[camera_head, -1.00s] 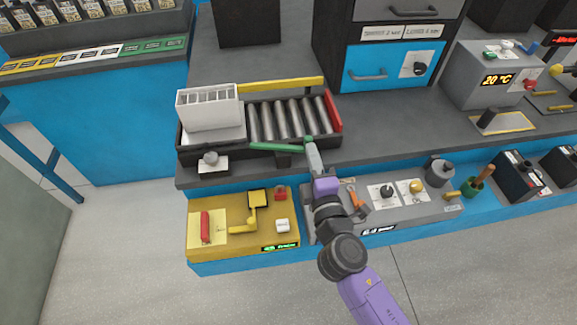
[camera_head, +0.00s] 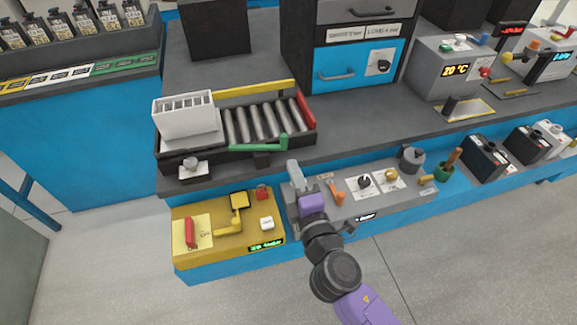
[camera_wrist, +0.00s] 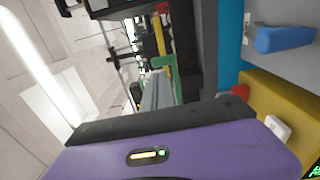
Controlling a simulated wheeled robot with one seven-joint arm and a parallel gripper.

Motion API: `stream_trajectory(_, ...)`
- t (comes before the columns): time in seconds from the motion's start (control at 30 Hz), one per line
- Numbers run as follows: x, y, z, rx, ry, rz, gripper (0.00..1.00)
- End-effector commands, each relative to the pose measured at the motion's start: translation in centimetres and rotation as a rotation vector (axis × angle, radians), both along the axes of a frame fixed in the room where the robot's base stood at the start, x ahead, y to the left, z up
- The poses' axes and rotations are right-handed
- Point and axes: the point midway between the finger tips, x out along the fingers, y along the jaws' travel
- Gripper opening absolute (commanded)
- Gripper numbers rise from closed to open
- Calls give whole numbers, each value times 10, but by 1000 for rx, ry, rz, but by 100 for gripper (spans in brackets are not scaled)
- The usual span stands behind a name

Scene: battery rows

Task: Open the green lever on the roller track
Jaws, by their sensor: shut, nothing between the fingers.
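The roller track (camera_head: 163,147) stands on the grey bench in the head view, a row of metal rollers in a dark frame. The green lever (camera_head: 262,147) lies along the track's front side, with a raised knob at its right end. My gripper (camera_head: 294,166) is shut and empty, just in front of and slightly right of that end, with a small gap showing. In the wrist view the green lever (camera_wrist: 166,66) shows just past the grey fingertips of my gripper (camera_wrist: 160,82); whether they touch is unclear there.
A white slotted box (camera_head: 186,118) sits on the track's left end, with a red bar (camera_head: 305,110) at the right end. A yellow panel (camera_head: 205,252) and a grey panel with knobs (camera_head: 400,196) are below the bench front. A blue drawer (camera_head: 345,88) stands behind.

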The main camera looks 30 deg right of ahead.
Motion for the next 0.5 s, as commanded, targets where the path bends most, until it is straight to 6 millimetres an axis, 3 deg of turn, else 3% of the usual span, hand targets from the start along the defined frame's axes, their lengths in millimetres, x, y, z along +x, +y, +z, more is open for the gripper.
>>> stream_trajectory(0.3,-48,-2,-4,1,2,0,0)
stream_trajectory(0.5,-67,-3,-3,1,1,0,0)
